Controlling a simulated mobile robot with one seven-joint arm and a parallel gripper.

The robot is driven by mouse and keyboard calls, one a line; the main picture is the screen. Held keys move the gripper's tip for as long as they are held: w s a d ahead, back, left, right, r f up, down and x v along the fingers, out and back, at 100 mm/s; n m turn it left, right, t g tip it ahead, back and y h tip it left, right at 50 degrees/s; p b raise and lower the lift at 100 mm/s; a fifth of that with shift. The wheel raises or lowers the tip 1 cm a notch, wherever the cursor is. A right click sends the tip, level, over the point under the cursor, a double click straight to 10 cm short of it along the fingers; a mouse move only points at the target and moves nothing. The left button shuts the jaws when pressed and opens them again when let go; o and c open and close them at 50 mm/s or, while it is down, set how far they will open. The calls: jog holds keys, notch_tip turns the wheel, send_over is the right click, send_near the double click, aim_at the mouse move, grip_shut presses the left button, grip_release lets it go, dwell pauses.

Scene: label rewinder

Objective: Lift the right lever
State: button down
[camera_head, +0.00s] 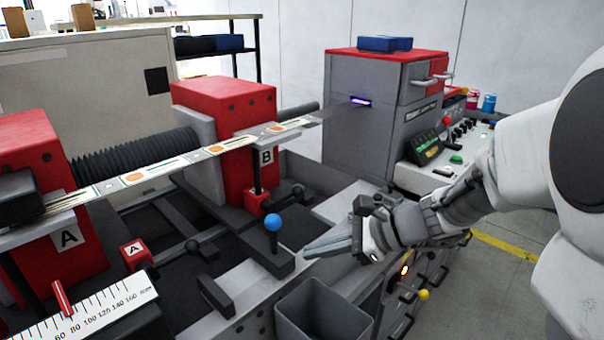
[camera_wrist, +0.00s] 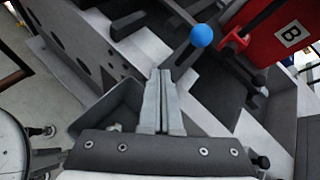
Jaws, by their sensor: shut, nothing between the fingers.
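A lever with a blue ball knob (camera_head: 273,222) stands upright on a dark bar in front of the red block marked B. Its blue knob also shows in the wrist view (camera_wrist: 201,35), ahead and slightly right of my fingertips. My gripper (camera_head: 308,253) reaches in from the right, with its fingers pointing left, a little right of the lever and apart from it. In the wrist view the fingers (camera_wrist: 160,78) lie together, shut and empty. Which lever the task calls right is not labelled; the blue-knobbed one is nearest my gripper.
Red block B (camera_head: 250,165) stands behind the lever, and red block A (camera_head: 35,150) is at left. A label strip (camera_head: 180,160) runs above the bed. A grey open bin (camera_head: 325,312) sits below my gripper. A grey machine (camera_head: 365,110) and control panel (camera_head: 440,150) stand behind.

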aim_at(284, 199)
jog(key=w+d+f+m+t, duration=0.3)
jog(key=w+m, duration=0.3)
jog(key=w+d+f+m+t, duration=0.3)
jog(key=w+m, duration=0.3)
jog(key=w, duration=0.1)
jog(key=shift+d+y, duration=0.25)
jog(key=shift+y, duration=0.15)
jog(key=w+a, duration=0.5)
jog(key=w+a+r, duration=0.1)
jog(key=w+a, duration=0.2)
jog(key=shift+w, duration=0.25)
